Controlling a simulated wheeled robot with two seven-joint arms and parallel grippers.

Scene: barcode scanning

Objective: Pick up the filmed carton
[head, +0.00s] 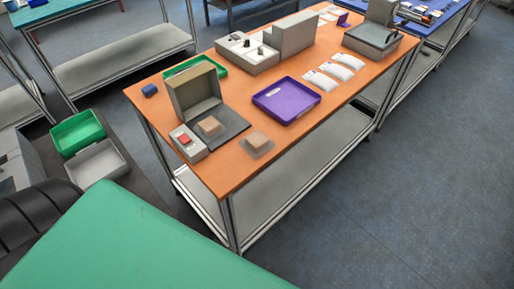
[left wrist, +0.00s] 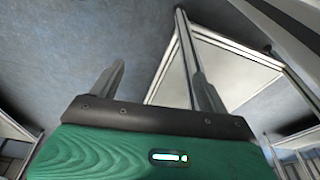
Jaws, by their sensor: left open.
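Two small tan cartons stand on the orange table (head: 226,172) in the head view. One carton (head: 258,138) sits on a small grey pad or sheet near the front edge. The other carton (head: 210,126) sits on a dark flat plate in front of an upright tan panel. I cannot tell from here which one is wrapped in film. My left gripper (left wrist: 150,42) shows in the left wrist view, with its two fingers apart and nothing between them. It points toward the floor and a table frame, away from both cartons. My right gripper is not in view.
A purple tray (head: 287,99), white packets (head: 333,73) and a grey box with a red item (head: 187,142) share the table. Green (head: 77,132) and grey (head: 96,164) bins stand at the left. The table's front right edge is clear.

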